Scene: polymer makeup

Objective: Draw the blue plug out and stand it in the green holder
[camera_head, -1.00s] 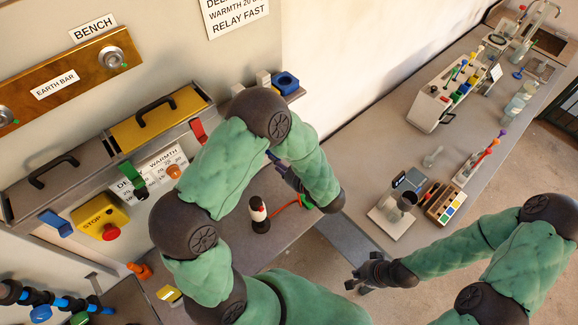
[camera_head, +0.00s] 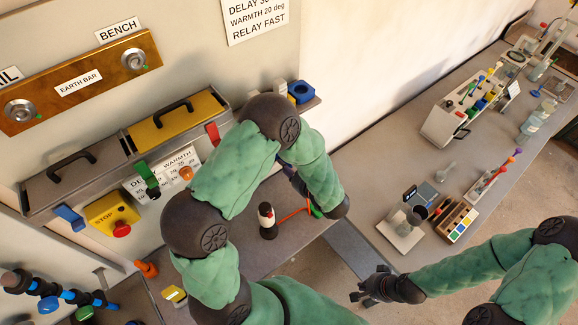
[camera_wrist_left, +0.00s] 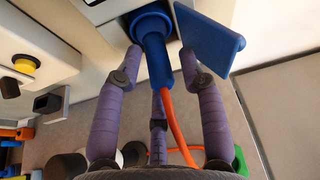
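The blue plug (camera_wrist_left: 155,55) sits in a blue round collar on a pale housing in the left wrist view. An orange cable (camera_wrist_left: 176,125) runs from its near end. A hinged-looking blue plate (camera_wrist_left: 210,38) is right beside it. My left gripper (camera_wrist_left: 158,75) is open, its purple fingers spread around the plug with gaps at the sides. In the head view my left gripper (camera_head: 292,174) is mostly hidden behind its arm, and the plug is hidden. A green piece (camera_head: 316,211), perhaps the holder, is partly covered by that arm. My right gripper (camera_head: 372,286) appears open and empty.
A black-and-white cylinder (camera_head: 267,220) stands on the bench near the orange cable. A yellow stop box (camera_head: 108,212) with a red button is at left. A side table (camera_head: 400,155) carries a scale, racks and bottles. Floor shows between the benches.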

